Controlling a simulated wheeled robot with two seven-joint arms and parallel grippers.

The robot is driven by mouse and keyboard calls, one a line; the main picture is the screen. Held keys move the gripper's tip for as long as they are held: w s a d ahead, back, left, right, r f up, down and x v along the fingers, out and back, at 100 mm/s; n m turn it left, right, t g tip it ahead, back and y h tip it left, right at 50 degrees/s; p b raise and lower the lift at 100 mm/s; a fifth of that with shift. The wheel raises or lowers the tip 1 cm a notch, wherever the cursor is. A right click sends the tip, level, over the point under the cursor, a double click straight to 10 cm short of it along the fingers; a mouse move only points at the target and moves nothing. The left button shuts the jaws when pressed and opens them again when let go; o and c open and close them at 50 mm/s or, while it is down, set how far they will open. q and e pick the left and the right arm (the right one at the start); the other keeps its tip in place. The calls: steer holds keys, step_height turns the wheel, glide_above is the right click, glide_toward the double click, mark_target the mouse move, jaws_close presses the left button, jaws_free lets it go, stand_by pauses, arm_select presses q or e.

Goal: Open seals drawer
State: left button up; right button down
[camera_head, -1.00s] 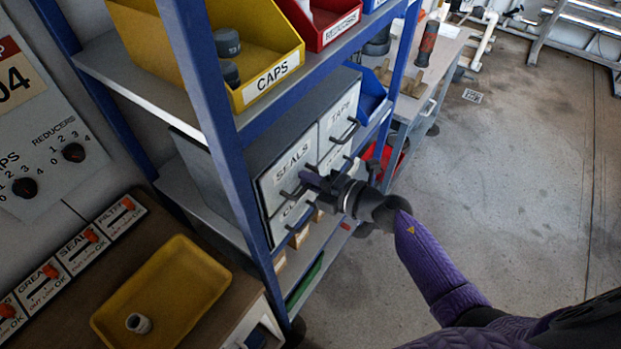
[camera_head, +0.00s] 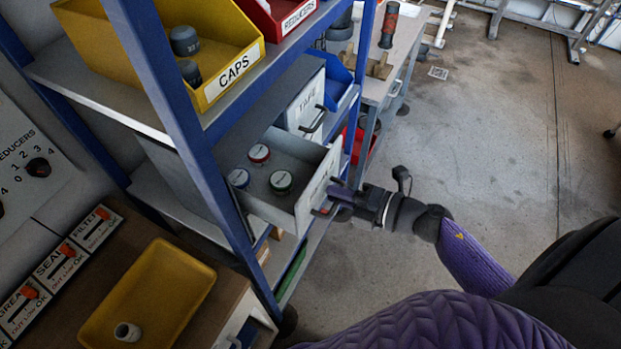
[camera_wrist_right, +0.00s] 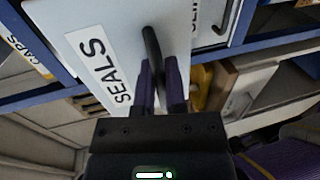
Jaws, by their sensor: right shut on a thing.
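The seals drawer (camera_head: 265,203) is pulled out of the grey cabinet on the blue rack, and its inside shows. Several round seal tins (camera_head: 281,181) with coloured lids lie in it. My right gripper (camera_head: 335,193) is at the drawer's front and shut on its dark handle. In the right wrist view, the front labelled SEALS (camera_wrist_right: 105,60) faces me, and the black handle (camera_wrist_right: 153,55) stands between the two fingers of my right gripper (camera_wrist_right: 161,85). My left gripper does not show.
The closed TAPE drawer (camera_head: 306,100) is beside the open one. A yellow CAPS bin (camera_head: 215,90) and a red REDUCERS bin (camera_head: 290,25) stand on the shelf above. A yellow tray (camera_head: 150,300) is on the bench at lower left. The floor at right is clear.

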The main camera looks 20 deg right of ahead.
steer(key=shift+f+v, duration=0.2)
steer(key=shift+v, duration=0.7)
steer(key=shift+f+v, duration=0.2)
steer(key=shift+v, duration=0.65)
steer(key=shift+f+v, duration=0.15)
steer(key=shift+v, duration=0.75)
steer(key=shift+s, duration=0.1)
steer(key=c, duration=1)
jaws_free()
steer(key=v, duration=1)
steer(key=shift+b, duration=0.3)
